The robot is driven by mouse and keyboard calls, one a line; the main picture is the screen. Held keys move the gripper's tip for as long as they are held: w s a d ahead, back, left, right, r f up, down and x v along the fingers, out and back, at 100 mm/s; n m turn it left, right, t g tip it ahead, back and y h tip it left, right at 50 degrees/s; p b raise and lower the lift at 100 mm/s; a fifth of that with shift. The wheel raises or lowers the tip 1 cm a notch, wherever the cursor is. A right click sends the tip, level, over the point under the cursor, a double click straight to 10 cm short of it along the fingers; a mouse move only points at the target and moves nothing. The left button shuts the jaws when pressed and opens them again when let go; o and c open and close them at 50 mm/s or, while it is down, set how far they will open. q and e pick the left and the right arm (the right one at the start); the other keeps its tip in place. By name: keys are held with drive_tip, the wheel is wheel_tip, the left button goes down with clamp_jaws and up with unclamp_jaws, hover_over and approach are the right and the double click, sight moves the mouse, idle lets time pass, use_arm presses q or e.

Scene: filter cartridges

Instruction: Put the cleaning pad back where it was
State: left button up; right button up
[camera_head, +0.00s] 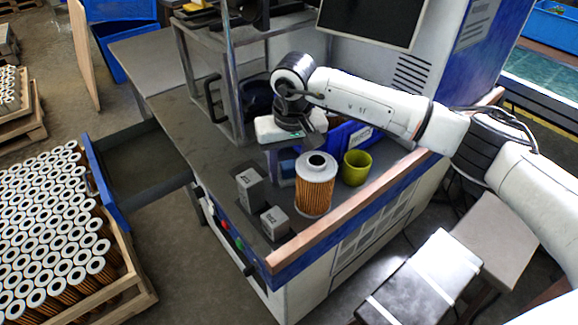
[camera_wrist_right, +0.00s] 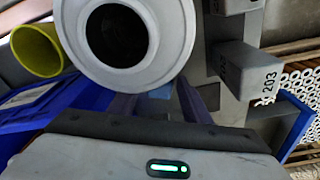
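My right gripper (camera_head: 285,160) points down over the workbench, behind the orange pleated filter cartridge. A small blue patch (camera_head: 288,169) shows below it and may be the cleaning pad. In the right wrist view, the two fingers (camera_wrist_right: 160,102) stand apart, with a blue patch (camera_wrist_right: 161,91) between or beyond them. The large cartridge hides most of that area, so I cannot tell whether the fingers touch anything. My left gripper is not in view.
The upright filter cartridge (camera_head: 315,185) stands close in front of the gripper. A yellow-green cup (camera_head: 356,168), a blue parts bin (camera_head: 338,133) and two grey blocks (camera_head: 249,188) (camera_head: 275,222) are nearby. A wooden rail (camera_head: 350,208) edges the bench. A metal frame stands behind.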

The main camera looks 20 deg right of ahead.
sight(291, 180)
drive_tip(key=shift+o, duration=1)
drive_tip(key=shift+r, duration=0.25)
wheel_tip(291, 180, up, 12)
drive_tip(key=s, duration=0.1)
drive_tip(key=shift+s+b, duration=0.2)
drive_tip(key=shift+b, duration=0.25)
